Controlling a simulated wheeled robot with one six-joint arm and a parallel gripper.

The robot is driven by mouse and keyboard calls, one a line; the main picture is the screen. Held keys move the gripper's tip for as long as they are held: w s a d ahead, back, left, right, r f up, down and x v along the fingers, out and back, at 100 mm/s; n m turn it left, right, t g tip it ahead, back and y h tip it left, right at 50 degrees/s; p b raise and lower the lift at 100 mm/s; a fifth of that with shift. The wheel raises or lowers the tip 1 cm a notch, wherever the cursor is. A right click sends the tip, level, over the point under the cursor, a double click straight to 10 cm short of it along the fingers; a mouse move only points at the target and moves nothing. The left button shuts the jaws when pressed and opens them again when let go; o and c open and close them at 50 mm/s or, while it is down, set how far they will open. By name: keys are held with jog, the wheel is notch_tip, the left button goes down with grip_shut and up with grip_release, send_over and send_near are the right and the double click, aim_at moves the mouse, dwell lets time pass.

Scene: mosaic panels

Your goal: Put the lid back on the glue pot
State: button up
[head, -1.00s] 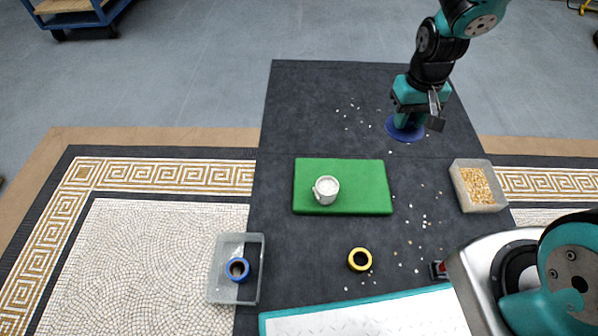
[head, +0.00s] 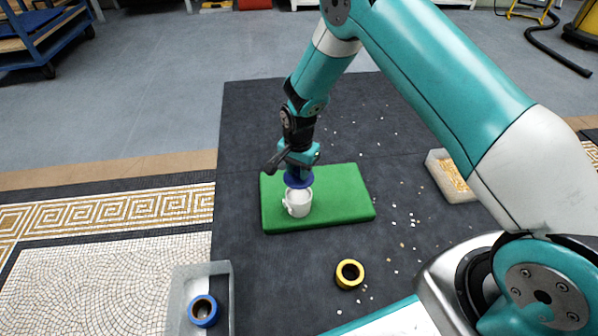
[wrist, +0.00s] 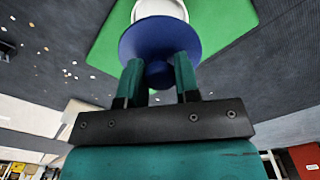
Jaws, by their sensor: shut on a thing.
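The glue pot (head: 297,206) is a white cup with a handle on its left, standing upright on the green mat (head: 345,196). Its white contents show just below the lid. The lid (head: 299,180) is a dark blue disc with a knob. My gripper (head: 298,170) is shut on the lid's knob and holds it at the pot's far side, slightly above the rim. In the wrist view, the fingers (wrist: 158,80) grip the knob and the lid (wrist: 160,45) covers part of the pot (wrist: 160,9). I cannot tell whether lid and pot touch.
A clear tray (head: 228,290) with a blue ring (head: 202,311) is at the lower left. A yellow ring (head: 349,274) lies on the dark sheet. A box of yellowish chips (head: 450,178) stands at the right. Small chips are scattered on the sheet.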

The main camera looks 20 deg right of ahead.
notch_tip(320, 180, down, 4)
jog(key=b, duration=0.4)
jog(key=shift+f, duration=0.95)
jog(key=shift+p, duration=0.5)
dwell(0.4)
jog(key=shift+f+p, duration=0.2)
jog(key=shift+p, duration=0.2)
dwell(1.6)
jog(key=o, duration=1.4)
jog(key=shift+o, duration=0.2)
jog(key=shift+r, duration=0.1)
